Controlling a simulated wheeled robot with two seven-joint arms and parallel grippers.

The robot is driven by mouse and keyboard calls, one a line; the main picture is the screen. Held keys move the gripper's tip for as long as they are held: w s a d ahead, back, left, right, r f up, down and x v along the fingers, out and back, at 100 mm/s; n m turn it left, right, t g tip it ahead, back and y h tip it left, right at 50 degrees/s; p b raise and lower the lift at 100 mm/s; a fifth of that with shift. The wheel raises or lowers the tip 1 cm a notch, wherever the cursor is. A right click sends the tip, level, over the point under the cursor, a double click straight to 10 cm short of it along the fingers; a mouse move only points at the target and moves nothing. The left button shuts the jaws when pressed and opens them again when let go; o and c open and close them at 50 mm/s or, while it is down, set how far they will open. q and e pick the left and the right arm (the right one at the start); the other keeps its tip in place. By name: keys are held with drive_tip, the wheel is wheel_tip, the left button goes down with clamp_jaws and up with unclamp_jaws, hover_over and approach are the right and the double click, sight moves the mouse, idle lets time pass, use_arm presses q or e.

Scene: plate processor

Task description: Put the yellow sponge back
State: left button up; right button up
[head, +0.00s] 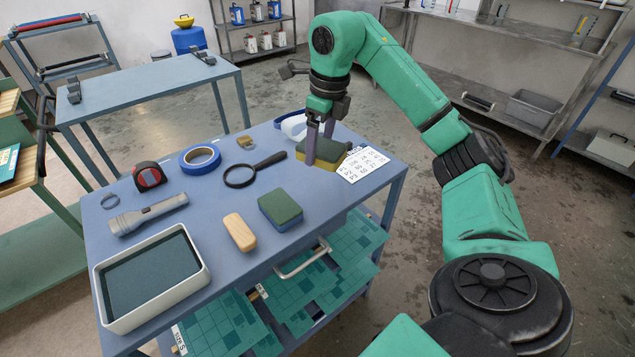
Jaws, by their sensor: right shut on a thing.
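The yellow sponge (330,156) has a dark green top and a yellow lower layer. It is at the far right end of the blue table top, beside a white printed card. My right gripper (318,148) comes down from above and is shut on the sponge, its purple-grey fingers on either side. I cannot tell whether the sponge touches the table or is slightly above it. A second sponge (280,209), green on top with blue sides, lies near the table's front edge. My left gripper is not in view.
The blue table (199,234) also holds a white tray (151,277), a wooden-coloured block (239,232), a magnifying glass (254,170), blue tape (200,158), a tape measure (149,176), a torch (148,214) and the printed card (363,162). A drawer handle (301,259) sticks out below.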

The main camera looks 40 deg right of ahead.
sight(317, 191)
drive_tip(key=f, duration=1)
drive_tip(key=shift+w+f, duration=0.2)
drive_tip(key=shift+f, duration=0.15)
use_arm(q)
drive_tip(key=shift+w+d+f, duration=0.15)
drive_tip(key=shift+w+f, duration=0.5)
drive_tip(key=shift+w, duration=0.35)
drive_tip(key=shift+b, duration=0.3)
use_arm(e)
drive_tip(key=shift+f, duration=0.1)
drive_tip(key=o, duration=1)
drive_tip(key=shift+o, duration=0.2)
drive_tip(key=r, duration=0.4)
drive_tip(key=s+r+p, duration=0.1)
drive_tip(key=r, duration=0.3)
drive_tip(key=r+p, duration=0.1)
drive_tip(key=r, duration=0.3)
drive_tip(key=shift+s+d+r, duration=0.15)
drive_tip(key=shift+s+d, duration=0.05)
drive_tip(key=shift+d, duration=0.05)
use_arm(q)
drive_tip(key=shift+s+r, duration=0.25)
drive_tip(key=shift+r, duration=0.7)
